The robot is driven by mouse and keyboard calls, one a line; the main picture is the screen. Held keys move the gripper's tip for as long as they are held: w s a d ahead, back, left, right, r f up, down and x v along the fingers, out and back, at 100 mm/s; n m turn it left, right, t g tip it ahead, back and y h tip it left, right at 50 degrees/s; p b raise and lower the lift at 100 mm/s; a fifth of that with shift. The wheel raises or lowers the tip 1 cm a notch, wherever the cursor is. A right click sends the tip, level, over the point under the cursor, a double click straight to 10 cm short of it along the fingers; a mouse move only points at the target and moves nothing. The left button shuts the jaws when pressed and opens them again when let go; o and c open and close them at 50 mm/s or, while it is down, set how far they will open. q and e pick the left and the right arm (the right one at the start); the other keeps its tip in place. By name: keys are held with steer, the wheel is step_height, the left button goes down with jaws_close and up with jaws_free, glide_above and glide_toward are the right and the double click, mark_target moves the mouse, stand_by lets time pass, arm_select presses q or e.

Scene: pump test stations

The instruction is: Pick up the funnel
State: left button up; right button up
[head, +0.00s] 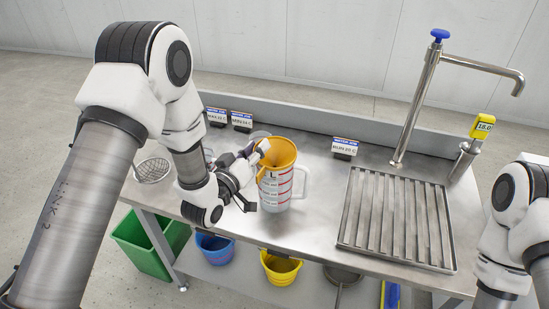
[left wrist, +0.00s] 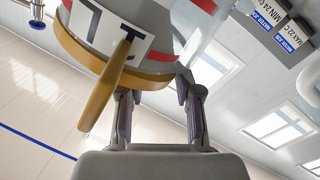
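The yellow-orange funnel (head: 280,150) sits in the mouth of a clear-white measuring jug (head: 276,198) with red markings, on the steel bench. My left gripper (head: 254,176) is at the left side of the funnel and jug, with its fingers apart. In the left wrist view the funnel (left wrist: 105,88) shows its yellow rim and a tab, close before my left gripper (left wrist: 158,93). The fingertips come up to the rim, one partly behind it; whether they touch cannot be told. My right arm is at the right edge, its gripper out of view.
A wire strainer (head: 152,170) lies at the bench's left, with clear vessels behind my left wrist. A ribbed drain tray (head: 398,218) and a tall tap (head: 415,100) are at right. Green, blue and yellow bins (head: 281,268) stand below. Bench between jug and tray is clear.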

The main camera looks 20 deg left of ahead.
arm_select(q)
steer(key=shift+x, duration=0.95)
steer(key=shift+s+a, duration=0.15)
steer(key=shift+s, duration=0.05)
steer(key=shift+c, duration=0.7)
jaws_close()
steer(key=shift+w, duration=0.1)
